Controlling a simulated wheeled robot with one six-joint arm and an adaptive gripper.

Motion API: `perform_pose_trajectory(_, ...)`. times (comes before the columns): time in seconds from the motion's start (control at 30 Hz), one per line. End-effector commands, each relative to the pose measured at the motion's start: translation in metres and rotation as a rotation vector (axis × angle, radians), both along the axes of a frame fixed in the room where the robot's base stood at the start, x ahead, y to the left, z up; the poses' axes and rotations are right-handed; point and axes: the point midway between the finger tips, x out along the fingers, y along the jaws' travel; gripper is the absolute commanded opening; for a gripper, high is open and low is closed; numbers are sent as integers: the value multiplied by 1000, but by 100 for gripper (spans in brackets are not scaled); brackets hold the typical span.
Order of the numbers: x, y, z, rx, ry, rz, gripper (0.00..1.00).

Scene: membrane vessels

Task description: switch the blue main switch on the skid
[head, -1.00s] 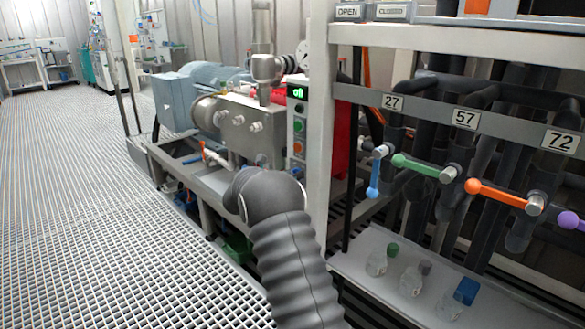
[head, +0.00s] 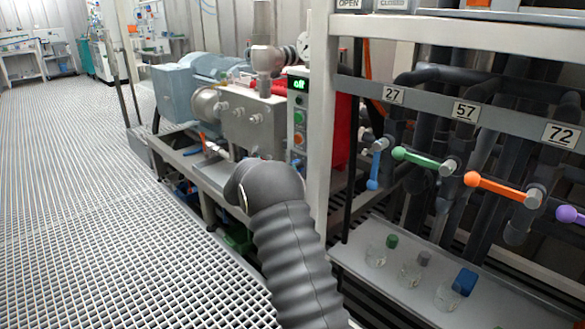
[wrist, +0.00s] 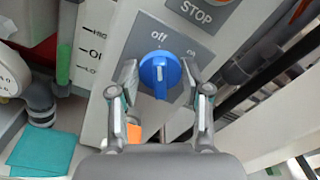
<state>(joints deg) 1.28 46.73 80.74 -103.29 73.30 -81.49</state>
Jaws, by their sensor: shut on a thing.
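The blue main switch (wrist: 160,74) is a round knob with a grip bar on a grey plate on the skid's panel (wrist: 118,48), in the wrist view. The plate is marked "off" above the knob and "on" to its upper right. The knob's white mark stands roughly upright, toward "off". My gripper (wrist: 160,78) has one finger on each side of the knob and is shut on it. In the head view my arm hides the gripper and the switch.
A control box (head: 299,113) with a small green display stands on the pump skid. A white post (head: 320,120) rises close to my arm. Coloured valve levers, such as the orange one (head: 495,188), and bottles on a tray (head: 350,258) are at right. The grating floor (head: 90,200) at left is clear.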

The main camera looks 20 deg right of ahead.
Motion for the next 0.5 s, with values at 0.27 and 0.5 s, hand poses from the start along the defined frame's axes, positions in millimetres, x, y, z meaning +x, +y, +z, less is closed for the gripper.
perform_pose_trajectory(0.27,0,0,0,0,0,1,70)
perform_pose_trajectory(0.5,0,2,0,0,-1,1,70)
